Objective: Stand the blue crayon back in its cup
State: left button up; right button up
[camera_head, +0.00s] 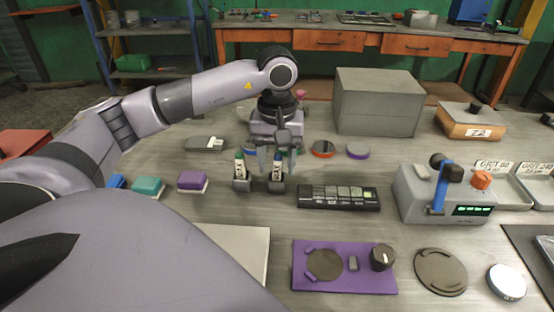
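The blue crayon (277,166) stands upright in a small dark cup (276,186) near the middle of the table. Its blue upper part and pale label show. Beside it on the left, a similar crayon with a green top (240,165) stands in another dark cup (242,185). My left gripper (277,162) points down over the blue crayon. Its two pale fingers are spread, one on each side of the crayon, with what look like gaps between. The small scale makes contact hard to judge. My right gripper is not in view.
A black keypad-like strip (338,197) lies right of the cups, and a grey device with a blue lever (445,195) stands farther right. A purple panel (345,281) is in front. A grey box (378,104) stands behind. Purple (192,180) and teal blocks (148,187) lie left.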

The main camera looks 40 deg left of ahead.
pick_arm(q)
notch_tip(320, 180, up, 7)
jog(key=shift+r, duration=0.1)
dwell(0.5)
dwell(0.7)
